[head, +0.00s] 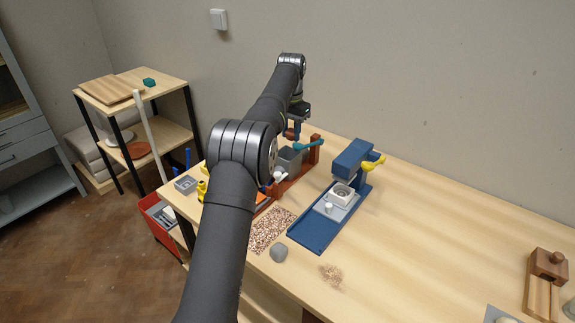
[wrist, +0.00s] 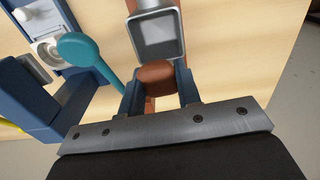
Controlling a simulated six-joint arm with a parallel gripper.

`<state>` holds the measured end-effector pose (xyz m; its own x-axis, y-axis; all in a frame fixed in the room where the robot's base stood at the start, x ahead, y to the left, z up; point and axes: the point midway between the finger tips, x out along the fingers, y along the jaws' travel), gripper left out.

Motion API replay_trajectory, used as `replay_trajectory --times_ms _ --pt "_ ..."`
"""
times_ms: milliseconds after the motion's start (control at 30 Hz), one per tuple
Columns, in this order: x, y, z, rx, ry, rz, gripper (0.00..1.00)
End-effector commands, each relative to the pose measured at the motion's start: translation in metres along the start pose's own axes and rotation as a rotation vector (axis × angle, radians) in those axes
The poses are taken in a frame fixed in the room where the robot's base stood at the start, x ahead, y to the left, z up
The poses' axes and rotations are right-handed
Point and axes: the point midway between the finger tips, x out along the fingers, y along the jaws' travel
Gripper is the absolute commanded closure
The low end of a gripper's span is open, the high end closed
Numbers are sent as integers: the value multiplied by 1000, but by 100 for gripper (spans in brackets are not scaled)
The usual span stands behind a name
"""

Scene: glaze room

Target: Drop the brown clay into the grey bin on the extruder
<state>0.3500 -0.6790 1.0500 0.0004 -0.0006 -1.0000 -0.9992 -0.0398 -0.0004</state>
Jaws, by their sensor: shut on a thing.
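The brown clay (wrist: 155,74) is a rounded reddish-brown lump between the two blue fingers of my gripper (wrist: 159,88) in the wrist view. My gripper is shut on it. In the head view the clay is small and partly hidden by the gripper (head: 292,131), just past the grey bin (head: 289,160). The bin is a square, open container on the red-brown extruder (head: 314,155). In the wrist view the bin (wrist: 158,50) lies directly beyond the clay, and its inside looks empty. The clay appears raised and outside the bin's opening. My arm hides part of the extruder in the head view.
A teal lever (wrist: 80,50) reaches close to my gripper's left side in the wrist view. A blue press (head: 352,160) with a yellow handle stands right of the extruder. A grey lump (head: 279,253) lies near the table's front edge. The table's right middle is clear.

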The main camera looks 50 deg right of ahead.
Motion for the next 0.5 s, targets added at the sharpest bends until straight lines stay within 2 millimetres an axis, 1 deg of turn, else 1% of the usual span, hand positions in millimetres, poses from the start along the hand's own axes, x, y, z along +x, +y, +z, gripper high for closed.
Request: replay_trajectory --times_ms 67,100,167,200,500 --pt "0 0 0 0 0 0 93" --pt "0 0 0 0 0 0 64" --pt "0 0 0 0 0 0 52" --pt "0 0 0 0 0 0 44" --pt "-1 0 0 0 0 0 44"
